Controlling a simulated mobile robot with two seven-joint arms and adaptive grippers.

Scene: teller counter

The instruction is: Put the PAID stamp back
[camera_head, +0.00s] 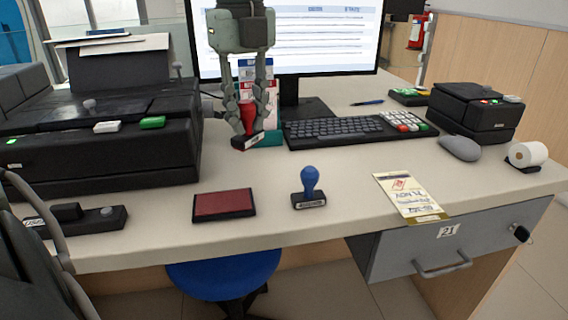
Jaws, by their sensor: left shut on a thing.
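My left gripper (249,120) reaches down from the top, in front of the monitor. It is shut on a red-handled stamp (248,112) with a dark base and a pale label. The stamp is tilted, and I cannot tell whether its base touches what is below. The label is too small to read. A teal piece (270,139) and a bit of red show beside and under the stamp base, partly hidden. A blue-handled stamp (310,188) stands upright on the counter. A dark red ink pad (224,204) lies to its left.
A keyboard (345,132) lies right of the held stamp, with a mouse (460,148) further right. A black printer (100,160) fills the left. A paper slip (410,197) lies near the front edge. The counter between ink pad and keyboard is mostly clear.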

